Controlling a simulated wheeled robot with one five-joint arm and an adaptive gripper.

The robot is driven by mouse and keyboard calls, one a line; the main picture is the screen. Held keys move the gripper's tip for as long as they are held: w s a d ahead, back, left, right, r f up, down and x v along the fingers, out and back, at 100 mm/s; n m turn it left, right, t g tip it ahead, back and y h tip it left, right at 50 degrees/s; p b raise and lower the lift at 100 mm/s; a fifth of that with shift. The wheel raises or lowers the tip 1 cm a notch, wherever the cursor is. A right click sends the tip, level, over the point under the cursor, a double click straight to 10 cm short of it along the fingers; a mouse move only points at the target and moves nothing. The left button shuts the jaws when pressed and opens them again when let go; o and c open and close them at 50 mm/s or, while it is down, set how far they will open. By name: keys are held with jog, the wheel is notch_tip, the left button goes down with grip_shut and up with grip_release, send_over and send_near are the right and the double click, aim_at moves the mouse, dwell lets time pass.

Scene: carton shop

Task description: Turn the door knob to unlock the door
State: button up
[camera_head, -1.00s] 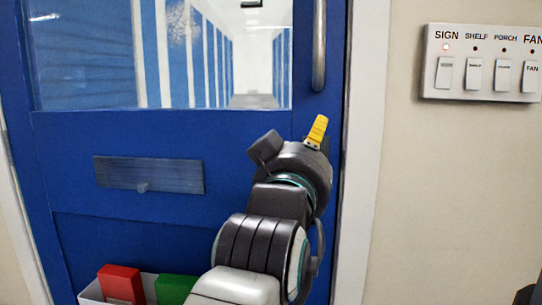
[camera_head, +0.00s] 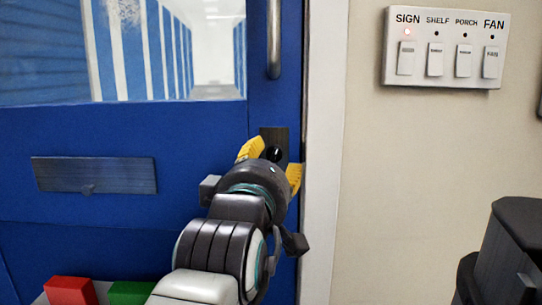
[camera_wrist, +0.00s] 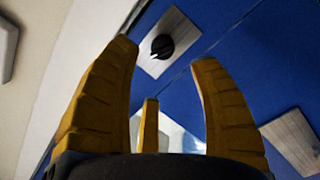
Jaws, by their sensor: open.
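The blue door (camera_head: 215,125) fills the left of the head view. Its black knob (camera_head: 274,153) sits on a dark plate (camera_head: 276,135) near the door's right edge, below the vertical handle. In the wrist view the knob (camera_wrist: 162,46) is on a grey plate (camera_wrist: 178,30), ahead of the fingertips. My gripper (camera_head: 272,163) has yellow fingers spread on either side of the knob in the head view. In the wrist view my gripper (camera_wrist: 160,60) is open and empty, and the knob appears beyond the gap, apart from the fingers.
A vertical metal handle (camera_head: 274,40) is above the plate. A mail slot plate (camera_head: 94,175) is at left. A switch panel (camera_head: 445,48) with its SIGN light lit is on the right wall. Red (camera_head: 71,291) and green (camera_head: 130,293) items are at the bottom left.

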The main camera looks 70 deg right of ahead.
aim_at(274, 156)
jog(key=shift+w+d+f+b, duration=0.15)
jog(key=shift+d+b, duration=0.4)
jog(key=shift+d, duration=0.05)
jog(key=shift+w+d+f+b, duration=0.1)
jog(key=shift+d+f+b, duration=0.05)
jog(key=shift+d+b, duration=0.4)
jog(key=shift+w+d+b, duration=0.2)
jog(key=shift+d+b, duration=0.8)
jog(key=shift+d, duration=0.1)
jog(key=shift+w+d+r, duration=0.1)
jog(key=shift+d+r, duration=0.05)
jog(key=shift+d, duration=0.5)
jog(key=shift+w+d+r, duration=0.1)
jog(key=shift+d+r, duration=0.05)
jog(key=shift+d, duration=0.45)
grip_shut()
jog(key=shift+w+a+r+n+h, duration=0.1)
jog(key=shift+n+h, duration=0.2)
jog(key=shift+n, duration=2)
grip_release()
